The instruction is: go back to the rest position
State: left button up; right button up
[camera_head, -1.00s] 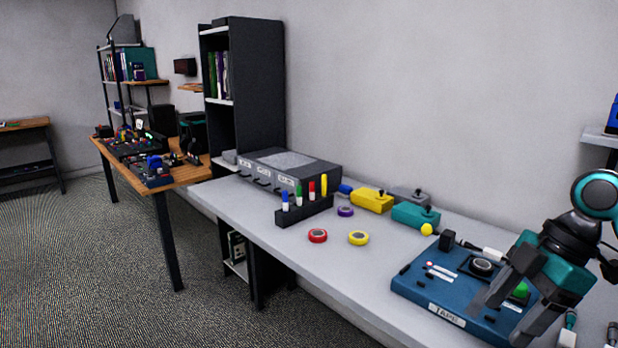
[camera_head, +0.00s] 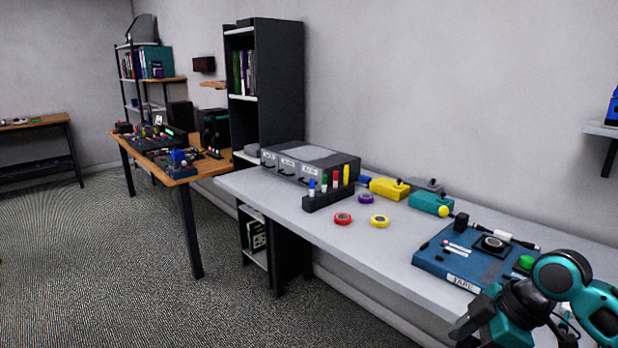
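One of my arms comes in from the right, so I take it as my right one. My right gripper (camera_head: 470,326) is low at the right, in front of the table's front edge and below the blue tape box in the picture. Its dark fingers overlap and are partly cut off by the bottom of the picture, so I cannot tell whether they are open. I see nothing held in it. My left gripper is not in view.
The grey table (camera_head: 400,258) holds a blue tape box (camera_head: 440,266), red tape (camera_head: 343,219), yellow tape (camera_head: 380,221), a marker holder (camera_head: 328,200) and a drawer unit (camera_head: 312,160). A wooden desk (camera_head: 175,170) stands further left. The carpet (camera_head: 110,270) in front is clear.

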jog(key=s+a+f+m+t, duration=0.1)
jog(key=a+f+m+t, duration=0.15)
jog(key=f, duration=0.45)
jog(key=s+a+f+m+t, duration=0.1)
jog(key=s+a+f+m, duration=0.1)
jog(key=a+f+m, duration=0.3)
jog(key=s+a+f+m+t+h, duration=0.1)
jog(key=s+f+m+t+h, duration=0.2)
jog(key=s+f, duration=0.4)
jog(key=s+m+t, duration=0.1)
jog(key=s, duration=0.3)
jog(key=shift+a+f+t, duration=0.15)
jog(key=shift+t, duration=0.2)
